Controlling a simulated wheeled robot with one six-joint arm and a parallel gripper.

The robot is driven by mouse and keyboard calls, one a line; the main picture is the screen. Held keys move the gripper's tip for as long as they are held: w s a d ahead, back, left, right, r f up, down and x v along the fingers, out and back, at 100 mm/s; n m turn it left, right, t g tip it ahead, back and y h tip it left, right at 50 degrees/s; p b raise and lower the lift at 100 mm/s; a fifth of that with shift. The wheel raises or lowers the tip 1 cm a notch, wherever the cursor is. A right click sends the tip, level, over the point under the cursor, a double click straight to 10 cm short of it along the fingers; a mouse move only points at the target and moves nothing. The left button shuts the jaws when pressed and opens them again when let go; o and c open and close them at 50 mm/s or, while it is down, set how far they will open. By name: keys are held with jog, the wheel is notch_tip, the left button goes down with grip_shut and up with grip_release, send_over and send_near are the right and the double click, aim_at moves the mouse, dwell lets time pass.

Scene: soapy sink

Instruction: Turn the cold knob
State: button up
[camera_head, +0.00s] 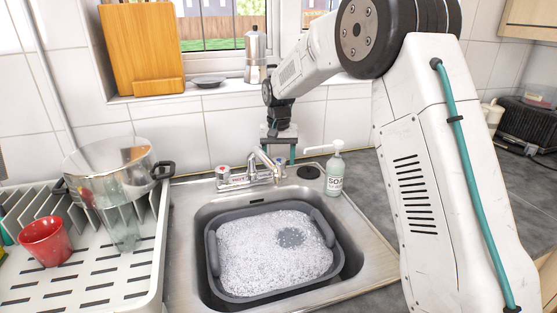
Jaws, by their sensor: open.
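The chrome tap (250,178) stands at the back of the sink. Its left knob (222,172) carries a reddish cap. Its right knob (279,163) is small in the picture and sits just below and between my fingers; its marking is too small to read, so I cannot tell from it that this is the cold one. I cannot tell whether a finger touches the knob.
A soap bottle (335,174) stands close to the right of my gripper. A grey basin (213,272) of suds sits in the sink (355,240). A rack with a pot (110,168) and red cup (45,241) is at left. A moka pot (255,50) stands on the sill.

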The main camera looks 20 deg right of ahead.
jog(key=shift+f, duration=0.35)
jog(key=c, duration=1)
jog(key=shift+n, duration=0.4)
jog(key=shift+d+r+n, duration=0.1)
jog(key=shift+n, duration=2.3)
